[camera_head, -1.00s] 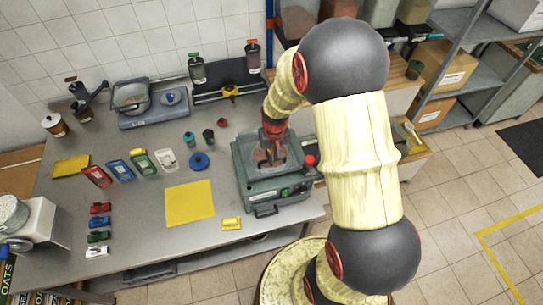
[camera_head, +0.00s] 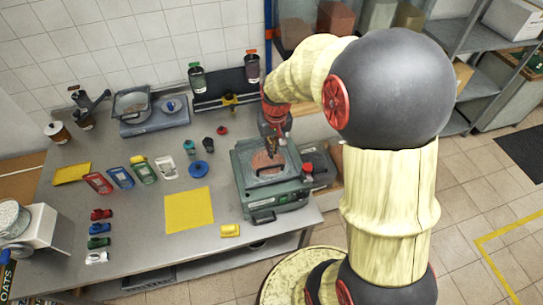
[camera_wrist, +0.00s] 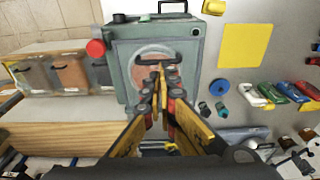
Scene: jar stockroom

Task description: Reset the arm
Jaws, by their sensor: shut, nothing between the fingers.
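My gripper (camera_wrist: 159,78) is shut and empty in the wrist view, its fingertips together above the green machine (camera_wrist: 122,92) with the round brownish plate and dark handle on top. In the head view my gripper (camera_head: 271,147) shows small over the back part of the same green machine (camera_head: 270,210), which stands at the right end of the metal table. Whether the fingertips touch the machine cannot be told. A red knob (camera_head: 307,168) sits at the machine's right side.
The metal table (camera_head: 130,235) holds a yellow mat (camera_head: 189,210), a yellow block (camera_head: 230,231), several coloured scoops and a blue lid (camera_head: 201,169). Shelving (camera_head: 480,75) is at the right.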

